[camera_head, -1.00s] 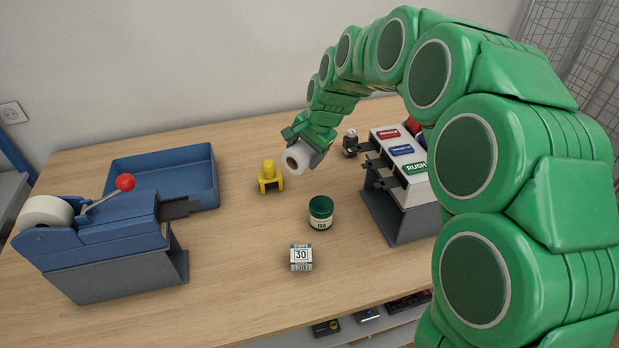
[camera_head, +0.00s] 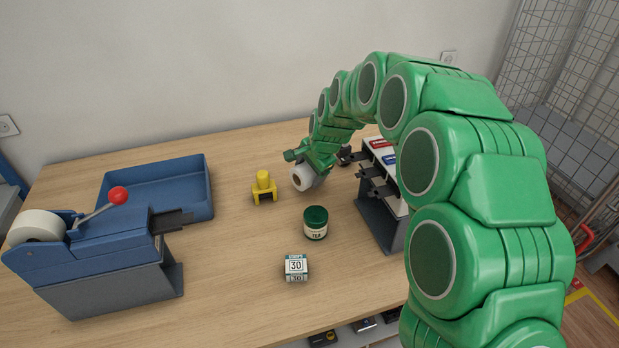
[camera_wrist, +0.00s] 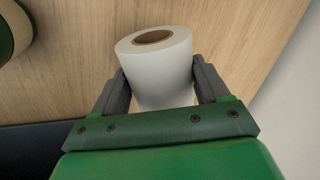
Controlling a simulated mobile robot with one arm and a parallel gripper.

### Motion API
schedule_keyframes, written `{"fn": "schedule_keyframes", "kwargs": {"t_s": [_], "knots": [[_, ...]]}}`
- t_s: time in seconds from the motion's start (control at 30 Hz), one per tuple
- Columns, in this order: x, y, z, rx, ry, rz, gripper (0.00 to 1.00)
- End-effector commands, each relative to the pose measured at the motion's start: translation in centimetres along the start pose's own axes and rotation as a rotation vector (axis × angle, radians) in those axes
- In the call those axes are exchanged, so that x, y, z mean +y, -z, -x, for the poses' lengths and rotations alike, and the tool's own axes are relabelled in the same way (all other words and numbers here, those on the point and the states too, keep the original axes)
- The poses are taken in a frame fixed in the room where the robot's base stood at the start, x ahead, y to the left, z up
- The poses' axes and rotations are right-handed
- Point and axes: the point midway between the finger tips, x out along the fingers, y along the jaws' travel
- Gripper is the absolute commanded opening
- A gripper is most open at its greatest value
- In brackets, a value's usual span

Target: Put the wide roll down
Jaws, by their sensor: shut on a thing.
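The wide roll (camera_wrist: 160,75) is white with a brown core. My gripper (camera_wrist: 163,85) is shut on it, one dark finger on each side, in the wrist view. In the head view the roll (camera_head: 302,177) hangs at the end of my arm, with my gripper (camera_head: 313,172) just behind it. It is between the yellow stand and the stamp rack, behind the green jar. I cannot tell whether the roll touches the counter (camera_head: 236,260).
A yellow stand (camera_head: 264,190) is left of the roll. A green-lidded jar (camera_head: 315,224) and a date block (camera_head: 296,267) stand in front. A stamp rack (camera_head: 376,222) is close on the right. A blue tray (camera_head: 208,190) and blue tape dispenser (camera_head: 110,245) are at left.

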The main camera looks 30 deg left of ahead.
Motion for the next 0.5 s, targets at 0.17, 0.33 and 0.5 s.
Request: {"fn": "schedule_keyframes", "kwargs": {"t_s": [0.17,0.33,0.5], "knots": [[0.8,0.0,-2.1,0.000,0.001,0.000,0.26],[1.0,0.1,-2.5,0.002,0.002,0.001,0.26],[1.0,0.1,-2.5,0.002,0.002,0.001,0.26]]}}
